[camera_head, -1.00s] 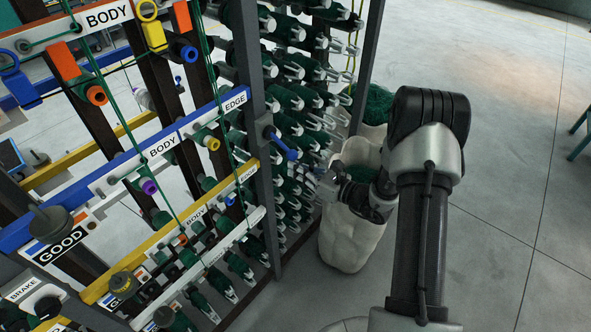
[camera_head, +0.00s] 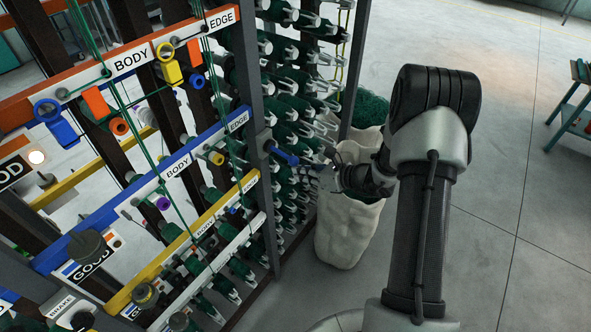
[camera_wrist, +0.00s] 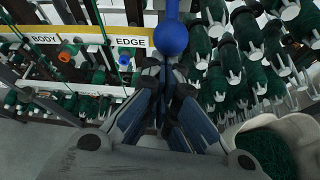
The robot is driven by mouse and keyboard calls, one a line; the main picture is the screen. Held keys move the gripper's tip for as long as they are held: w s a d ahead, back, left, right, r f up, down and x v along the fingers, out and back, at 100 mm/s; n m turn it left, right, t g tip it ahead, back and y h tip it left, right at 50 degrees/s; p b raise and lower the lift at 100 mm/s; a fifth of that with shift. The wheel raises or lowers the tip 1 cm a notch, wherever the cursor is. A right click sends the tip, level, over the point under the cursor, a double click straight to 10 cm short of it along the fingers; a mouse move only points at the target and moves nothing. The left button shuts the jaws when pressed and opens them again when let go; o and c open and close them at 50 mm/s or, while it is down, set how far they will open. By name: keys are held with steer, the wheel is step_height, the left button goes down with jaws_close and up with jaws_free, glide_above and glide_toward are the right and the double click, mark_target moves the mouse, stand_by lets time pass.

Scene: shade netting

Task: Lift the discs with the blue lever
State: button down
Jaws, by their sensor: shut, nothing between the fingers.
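The blue lever (camera_head: 285,156) sticks out from the rack's dark front post, beside the EDGE label of the blue rail. Its round blue knob (camera_wrist: 171,38) is large in the wrist view, just beyond my fingers. My gripper (camera_head: 326,170) is to the right of the lever's end. In the wrist view my gripper (camera_wrist: 168,78) is shut and empty, its tips close below the knob; I cannot tell whether they touch. A dark round disc (camera_head: 86,246) sits by the GOOD plate at lower left, with another dark disc (camera_head: 145,295) below it. Which discs the lever moves is unclear.
Rows of green spools (camera_head: 290,105) with pale prongs fill the rack behind the post. A pale sack (camera_head: 345,230) with green netting stands below my gripper. Green threads run down the coloured rails. The floor at right is clear, with a green table (camera_head: 575,120) at the edge.

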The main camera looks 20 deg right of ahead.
mark_target(296, 165)
step_height(296, 165, up, 4)
steer(key=g+h+p, duration=0.1)
steer(key=g+p, duration=0.1)
steer(key=p, duration=0.3)
steer(key=shift+d+r, duration=0.1)
steer(key=shift+r, duration=0.1)
steer(key=r+g+h+p, duration=0.1)
steer(key=p, duration=0.2)
steer(key=shift+r+g+h+p, duration=0.3)
steer(key=shift+r+p, duration=0.4)
steer(key=shift+p, duration=0.2)
steer(key=shift+w+r, duration=0.15)
steer(key=shift+r, duration=0.05)
